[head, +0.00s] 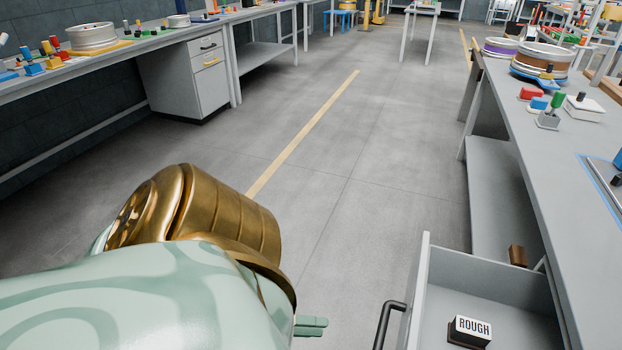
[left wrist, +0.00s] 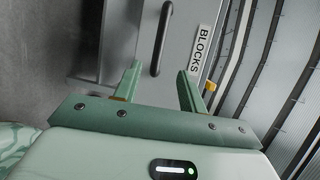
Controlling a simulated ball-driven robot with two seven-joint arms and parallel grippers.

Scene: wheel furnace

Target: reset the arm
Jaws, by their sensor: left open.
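My left arm reaches in from the left in the head view. Only a green finger part of my left gripper (head: 312,326) shows there, left of the open drawer (head: 426,285). In the left wrist view my left gripper (left wrist: 158,84) has its two green fingers spread apart with nothing between them. Beyond the fingers is a grey front with a dark bar handle (left wrist: 162,40) and a label reading BLOCKS (left wrist: 202,48). My right gripper is not in view.
The drawer, with a black handle (head: 387,322), holds a block marked ROUGH (head: 470,331) and juts out from the right workbench (head: 535,170). A left workbench (head: 150,50) carries wheels and coloured pieces. The floor (head: 350,160) between the benches is clear.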

